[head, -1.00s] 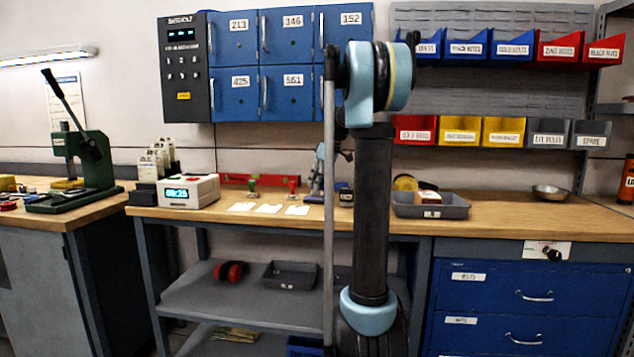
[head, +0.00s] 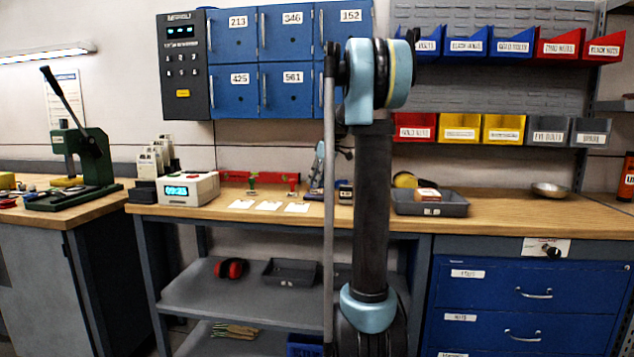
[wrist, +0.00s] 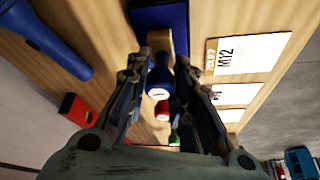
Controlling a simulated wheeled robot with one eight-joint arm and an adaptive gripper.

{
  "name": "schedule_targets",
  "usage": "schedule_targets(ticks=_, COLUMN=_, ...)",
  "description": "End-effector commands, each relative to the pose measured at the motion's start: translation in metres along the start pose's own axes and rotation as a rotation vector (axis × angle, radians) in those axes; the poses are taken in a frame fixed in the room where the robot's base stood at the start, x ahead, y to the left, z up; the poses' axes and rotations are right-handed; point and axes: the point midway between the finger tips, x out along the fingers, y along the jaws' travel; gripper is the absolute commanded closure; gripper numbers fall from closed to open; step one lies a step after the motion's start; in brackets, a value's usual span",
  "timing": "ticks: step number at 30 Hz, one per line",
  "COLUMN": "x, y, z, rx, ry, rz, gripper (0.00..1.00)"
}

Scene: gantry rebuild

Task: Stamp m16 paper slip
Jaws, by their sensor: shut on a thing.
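My gripper (wrist: 158,68) is shut on a blue-handled stamp (wrist: 160,78) in the wrist view. The stamp's wooden block lies close to a dark blue pad (wrist: 160,16); whether they touch I cannot tell. A paper slip marked M12 (wrist: 250,54) lies right of the gripper. Beyond it are a second slip (wrist: 236,95) and part of a third (wrist: 232,115), their marks unreadable. The head view shows three slips, the left one (head: 241,204), middle (head: 268,206) and right (head: 297,208). I cannot tell which slip is M16.
A red-handled stamp (wrist: 163,109) and a green-handled stamp (wrist: 174,138) stand beyond the held one. A blue torch (wrist: 48,42) lies left in the wrist view. A clock box (head: 189,188) stands left of the slips and a grey tray (head: 430,208) to the right.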

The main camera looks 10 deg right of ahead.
Motion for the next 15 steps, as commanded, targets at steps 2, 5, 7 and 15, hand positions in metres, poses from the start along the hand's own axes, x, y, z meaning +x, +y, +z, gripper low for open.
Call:
schedule_targets(ticks=2, x=0.0008, y=0.0, z=0.0002, rx=0.0, ry=0.0, rz=0.0, gripper=0.94)
schedule_targets(ticks=5, x=0.0017, y=0.0, z=0.0005, rx=0.0, ry=0.0, rz=0.0, gripper=0.94)
schedule_targets(ticks=7, x=0.0023, y=0.0, z=0.0007, rx=0.0, ry=0.0, rz=0.0, gripper=0.94)
schedule_targets(ticks=15, x=0.0046, y=0.0001, z=0.0015, rx=0.0, ry=0.0, rz=0.0, gripper=0.94)
